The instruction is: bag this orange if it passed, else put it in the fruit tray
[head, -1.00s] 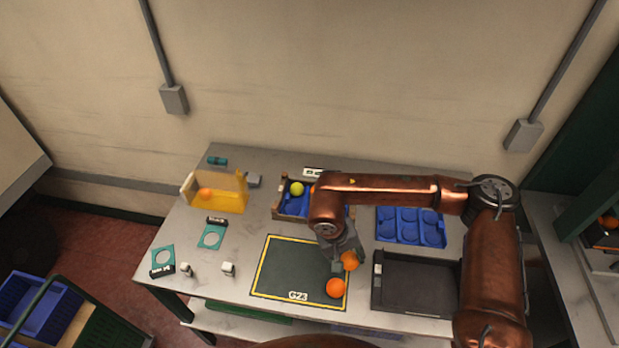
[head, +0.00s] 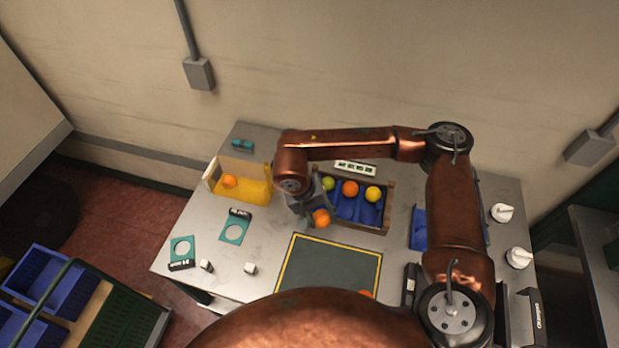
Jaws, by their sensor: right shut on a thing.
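My right gripper (head: 312,212) is shut on an orange (head: 321,218) and holds it above the table, beside the left front corner of the fruit tray. The fruit tray (head: 349,226) is a wooden crate with a blue insert. A yellow-green fruit, an orange and a yellow fruit lie along its back row, and blue hollows in front look empty. A yellow, open-topped bag-like holder (head: 258,192) stands to the left with an orange (head: 229,181) in it. My left gripper is not in view.
A dark mat (head: 328,268) with a yellow border lies in front; an orange (head: 366,293) on it is mostly hidden. A blue tray (head: 418,230) is largely behind my arm.

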